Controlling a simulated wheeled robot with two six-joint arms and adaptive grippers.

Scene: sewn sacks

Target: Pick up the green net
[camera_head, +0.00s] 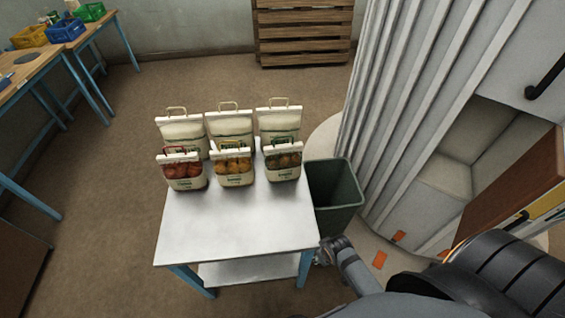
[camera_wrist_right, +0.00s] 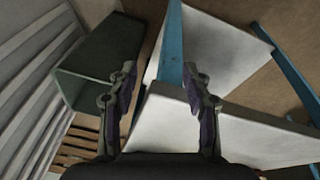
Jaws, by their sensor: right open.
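Six sacks stand in two rows at the far side of a white-topped table. The front right sack has a dark green front window and looks like the green net (camera_head: 284,162); what it holds is too small to tell. Beside it in the front row stand a sack with an orange window (camera_head: 233,166) and one with a red window (camera_head: 183,170). My right gripper (camera_wrist_right: 161,78) is open and empty in the right wrist view. In the head view it is low beside the table's near right corner, well apart from the sacks. My left gripper is not in view.
The white table (camera_head: 235,225) has blue legs and a bare near half. A dark green bin (camera_head: 337,195) stands against its right side. Ribbed grey panels (camera_head: 400,90) rise behind the bin. A slatted wooden crate (camera_head: 303,35) is at the back, and a workbench (camera_head: 75,47) at far left.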

